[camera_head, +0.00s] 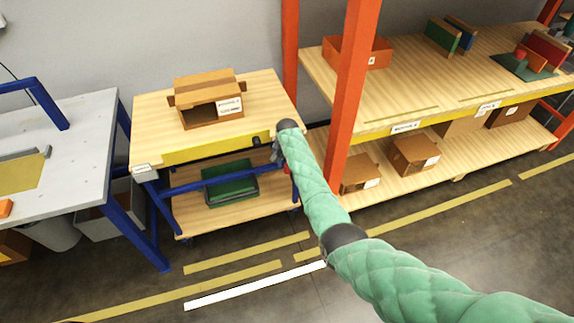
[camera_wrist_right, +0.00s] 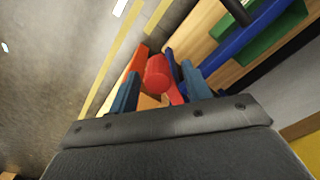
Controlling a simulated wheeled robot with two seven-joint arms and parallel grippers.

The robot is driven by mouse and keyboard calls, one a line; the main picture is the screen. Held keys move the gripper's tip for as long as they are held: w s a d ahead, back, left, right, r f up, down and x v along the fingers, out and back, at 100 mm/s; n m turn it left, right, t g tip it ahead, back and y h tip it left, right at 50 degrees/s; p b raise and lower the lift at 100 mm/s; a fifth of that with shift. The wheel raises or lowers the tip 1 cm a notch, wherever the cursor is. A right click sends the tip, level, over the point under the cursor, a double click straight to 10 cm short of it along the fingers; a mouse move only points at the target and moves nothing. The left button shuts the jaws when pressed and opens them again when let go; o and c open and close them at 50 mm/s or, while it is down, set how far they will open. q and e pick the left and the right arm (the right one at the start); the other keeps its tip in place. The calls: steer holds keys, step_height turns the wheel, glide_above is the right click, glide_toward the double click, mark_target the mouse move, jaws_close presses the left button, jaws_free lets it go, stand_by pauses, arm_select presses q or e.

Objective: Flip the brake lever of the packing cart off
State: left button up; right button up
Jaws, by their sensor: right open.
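The packing cart (camera_head: 217,140) stands left of centre in the head view, with a wooden top, a yellow front edge and blue legs. My right gripper (camera_head: 276,154) is at its front right corner, just below the top, seen small and mostly from behind. In the right wrist view the right gripper (camera_wrist_right: 160,88) is open. A red rounded knob with a red arm, apparently the brake lever (camera_wrist_right: 157,74), shows between and beyond the two fingers. I cannot tell whether the fingers touch it. My left gripper is not in view.
An open cardboard box (camera_head: 210,97) stands on the cart top and a green crate (camera_head: 231,184) on its lower shelf. An orange rack post (camera_head: 350,105) stands close right of my right arm. A grey workbench (camera_head: 62,150) is at left. The floor in front is clear.

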steer(key=shift+r, duration=0.35)
step_height(320, 180, up, 6)
steer(key=shift+f+b, duration=0.1)
steer(key=shift+b, duration=0.85)
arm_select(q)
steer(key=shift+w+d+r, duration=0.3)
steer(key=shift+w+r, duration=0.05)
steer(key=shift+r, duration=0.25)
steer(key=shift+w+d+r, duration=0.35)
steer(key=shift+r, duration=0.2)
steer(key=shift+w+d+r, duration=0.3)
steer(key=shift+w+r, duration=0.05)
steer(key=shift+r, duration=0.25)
arm_select(e)
steer(key=shift+r, duration=0.6)
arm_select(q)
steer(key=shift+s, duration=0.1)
arm_select(e)
steer(key=shift+f, duration=0.1)
